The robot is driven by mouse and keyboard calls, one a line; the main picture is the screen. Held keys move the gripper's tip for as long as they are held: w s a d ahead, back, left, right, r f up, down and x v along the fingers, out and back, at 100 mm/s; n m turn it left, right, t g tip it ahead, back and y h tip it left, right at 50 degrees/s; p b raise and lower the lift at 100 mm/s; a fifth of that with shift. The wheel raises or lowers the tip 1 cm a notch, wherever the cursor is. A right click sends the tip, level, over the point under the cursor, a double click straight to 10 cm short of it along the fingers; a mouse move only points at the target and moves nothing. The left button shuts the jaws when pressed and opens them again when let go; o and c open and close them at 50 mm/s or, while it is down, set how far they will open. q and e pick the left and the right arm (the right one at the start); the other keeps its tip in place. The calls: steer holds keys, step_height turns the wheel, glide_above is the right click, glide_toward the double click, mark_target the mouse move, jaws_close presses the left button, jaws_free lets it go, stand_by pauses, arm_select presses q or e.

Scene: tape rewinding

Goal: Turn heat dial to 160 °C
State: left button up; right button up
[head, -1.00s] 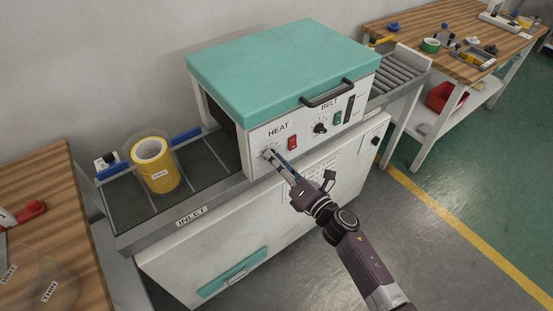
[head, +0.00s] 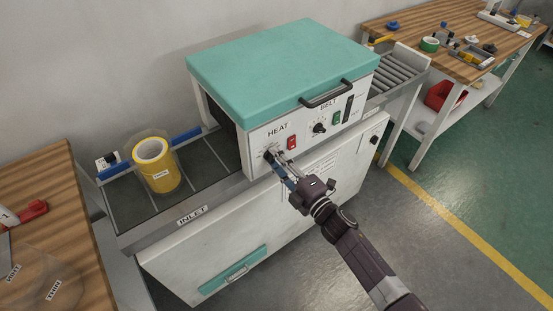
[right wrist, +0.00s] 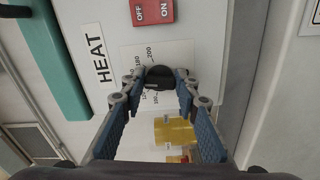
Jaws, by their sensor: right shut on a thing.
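The heat dial is a small black knob (right wrist: 160,76) on the white front panel, below the word HEAT; in the head view the dial (head: 269,154) is partly hidden by the fingers. My right gripper (head: 277,160) reaches the panel from the lower right. In the right wrist view its blue-padded fingers (right wrist: 159,88) stand on both sides of the knob, shut on it. My left gripper is not in view.
A red ON/OFF switch (head: 292,142) sits right of the dial, with the belt dial (head: 320,128) and a green switch (head: 337,118) further right. A yellow tape roll (head: 157,168) stands on the inlet conveyor.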

steer(key=shift+f+m, duration=0.1)
steer(key=shift+m, duration=0.5)
steer(key=o, duration=1.1)
steer(key=shift+o, duration=0.2)
steer(key=v, duration=1.2)
